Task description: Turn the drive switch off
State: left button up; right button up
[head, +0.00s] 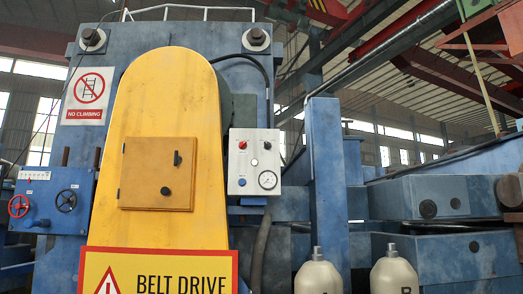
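A light grey control box (254,165) is mounted right of the yellow belt guard (165,100). It has a red button (242,145), a black knob (267,145), a small dark part (254,162) in the middle and a round gauge (267,180). A yellow-orange box (145,175) on the guard has a black upright lever or knob (177,158) and a round black knob (166,191). I cannot tell which part is the drive switch or how it is set. Neither of my grippers is in view.
A blue box at left carries a red handwheel (18,206) and a dark handwheel (66,201). A "BELT DRIVE" warning sign (160,272) is low in front. Two cream bottles (318,275) (394,272) stand at lower right. A blue post (325,170) rises right of the control box.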

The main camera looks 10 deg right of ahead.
aim_at(243, 145)
jog(key=i+l, duration=0.2)
jog(key=l, duration=0.2)
jog(key=i+l, duration=0.15)
jog(key=l, duration=0.2)
jog(key=i+l, duration=0.2)
jog(key=l, duration=0.2)
jog(key=i+l, duration=0.2)
jog(key=l, duration=0.2)
jog(key=j+u, duration=0.05)
